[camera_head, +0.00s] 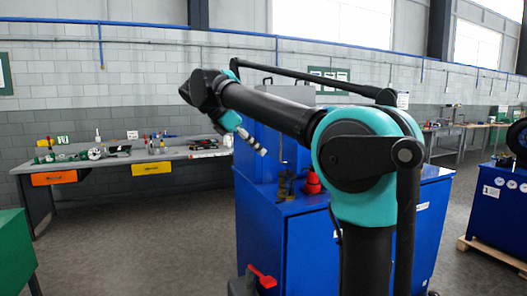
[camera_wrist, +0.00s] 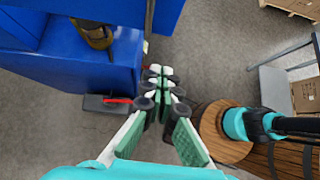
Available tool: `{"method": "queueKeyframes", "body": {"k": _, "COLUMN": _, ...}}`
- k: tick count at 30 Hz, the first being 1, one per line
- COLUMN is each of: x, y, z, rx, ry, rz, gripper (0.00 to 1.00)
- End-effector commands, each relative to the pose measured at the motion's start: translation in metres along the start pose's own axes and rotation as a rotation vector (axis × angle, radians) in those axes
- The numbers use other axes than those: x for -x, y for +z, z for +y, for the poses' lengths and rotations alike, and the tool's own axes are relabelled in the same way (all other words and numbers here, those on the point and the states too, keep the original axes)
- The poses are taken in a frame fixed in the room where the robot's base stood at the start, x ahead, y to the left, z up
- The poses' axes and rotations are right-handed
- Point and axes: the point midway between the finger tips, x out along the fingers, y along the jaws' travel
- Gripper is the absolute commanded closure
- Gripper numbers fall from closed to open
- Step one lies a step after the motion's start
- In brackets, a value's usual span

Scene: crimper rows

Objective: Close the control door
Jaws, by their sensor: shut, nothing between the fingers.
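A blue machine cabinet (camera_head: 310,250) stands in the middle of the head view, with a blue upper housing (camera_head: 268,140) on it. My arm hides much of the housing, and I cannot tell for sure which panel is the control door. My gripper (camera_head: 263,152) is in front of the upper housing in the head view; I cannot tell whether it touches it. In the wrist view my gripper (camera_wrist: 160,73) has its fingertips together and holds nothing. The blue machine (camera_wrist: 75,60) is to its left there.
A grey pedal box with a red lever (camera_head: 262,276) is on the floor by the cabinet; its red lever also shows in the wrist view (camera_wrist: 118,100). A red part (camera_head: 312,183) sits on the cabinet. A workbench (camera_head: 110,160) stands behind left. Open floor lies between.

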Motion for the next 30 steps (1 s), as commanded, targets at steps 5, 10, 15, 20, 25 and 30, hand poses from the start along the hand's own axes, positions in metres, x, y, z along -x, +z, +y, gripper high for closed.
{"method": "queueKeyframes", "body": {"k": 5, "x": -0.036, "y": 0.000, "z": -0.001, "rx": -0.004, "ry": -0.003, "rz": 0.001, "gripper": 1.00}}
{"method": "queueKeyframes", "body": {"k": 10, "x": -0.070, "y": 0.000, "z": 0.000, "rx": -0.004, "ry": -0.003, "rz": 0.002, "gripper": 1.00}}
{"method": "queueKeyframes", "body": {"k": 15, "x": -0.092, "y": 0.013, "z": -0.001, "rx": -0.005, "ry": -0.003, "rz": 0.002, "gripper": 1.00}}
{"method": "queueKeyframes", "body": {"k": 20, "x": -0.103, "y": 0.024, "z": 0.000, "rx": -0.003, "ry": -0.002, "rz": 0.001, "gripper": 1.00}}
{"method": "queueKeyframes", "body": {"k": 25, "x": -0.106, "y": 0.028, "z": 0.000, "rx": -0.002, "ry": -0.001, "rz": 0.001, "gripper": 1.00}}
{"method": "queueKeyframes", "body": {"k": 30, "x": -0.106, "y": 0.028, "z": 0.000, "rx": -0.002, "ry": 0.000, "rz": 0.001, "gripper": 1.00}}
